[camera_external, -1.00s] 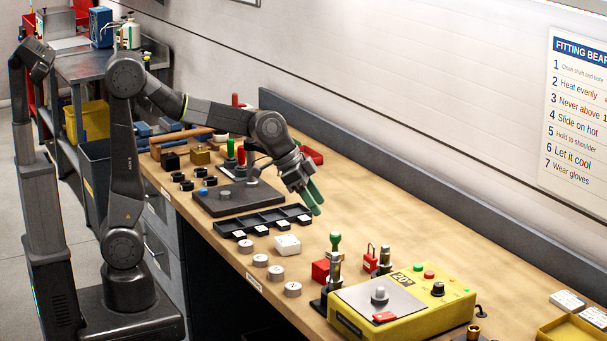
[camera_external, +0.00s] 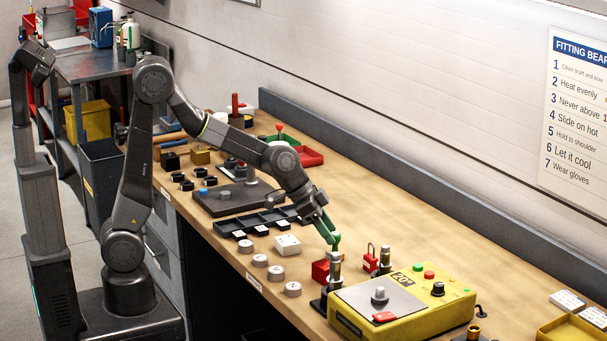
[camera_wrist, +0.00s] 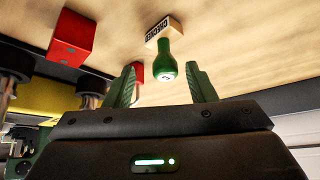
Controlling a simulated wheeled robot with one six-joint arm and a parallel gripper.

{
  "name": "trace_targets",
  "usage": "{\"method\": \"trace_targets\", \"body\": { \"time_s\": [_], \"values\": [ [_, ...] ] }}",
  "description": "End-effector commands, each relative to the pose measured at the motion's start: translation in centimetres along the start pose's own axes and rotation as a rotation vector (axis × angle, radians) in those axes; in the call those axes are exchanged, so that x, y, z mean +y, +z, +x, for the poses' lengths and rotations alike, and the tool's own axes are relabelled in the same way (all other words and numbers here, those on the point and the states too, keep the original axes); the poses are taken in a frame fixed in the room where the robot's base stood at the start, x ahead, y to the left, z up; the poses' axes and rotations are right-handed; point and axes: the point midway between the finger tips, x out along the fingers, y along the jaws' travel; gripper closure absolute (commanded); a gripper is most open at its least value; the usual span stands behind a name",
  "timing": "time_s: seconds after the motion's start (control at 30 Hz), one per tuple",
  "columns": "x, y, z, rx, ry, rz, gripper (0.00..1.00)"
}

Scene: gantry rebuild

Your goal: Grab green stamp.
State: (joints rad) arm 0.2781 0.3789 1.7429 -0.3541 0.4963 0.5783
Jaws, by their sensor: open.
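The green stamp (camera_wrist: 166,62) shows in the wrist view, with a smooth green handle and a pale wooden base bearing a dark lettered label. Its handle end faces my camera, and it lies in line with the gap between my two green fingers. My gripper (camera_external: 332,237) is open and empty, pointing down above the bench beside the yellow box. In the external view my green fingers overlap the stamp's place, so I cannot clearly separate the two there. From these views I cannot tell how far the handle is from the fingers.
A red block (camera_wrist: 71,37) stands left of the stamp in the wrist view. Metal posts (camera_external: 335,262) and a red padlock (camera_external: 370,256) are close to my gripper. The yellow box (camera_external: 405,306) is in front. The bench (camera_external: 440,220) behind is clear.

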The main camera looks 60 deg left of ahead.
Motion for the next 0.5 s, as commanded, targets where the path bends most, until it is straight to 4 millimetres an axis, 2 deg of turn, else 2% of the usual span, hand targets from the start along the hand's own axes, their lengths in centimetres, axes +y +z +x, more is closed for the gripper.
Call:
{"method": "trace_targets", "body": {
  "time_s": [0.3,0.5],
  "values": [
    [-0.5,-0.7,3.8,-0.003,0.002,0.000,0.49],
    [-0.6,-0.7,4.5,-0.001,0.001,0.000,0.49]
  ]
}}
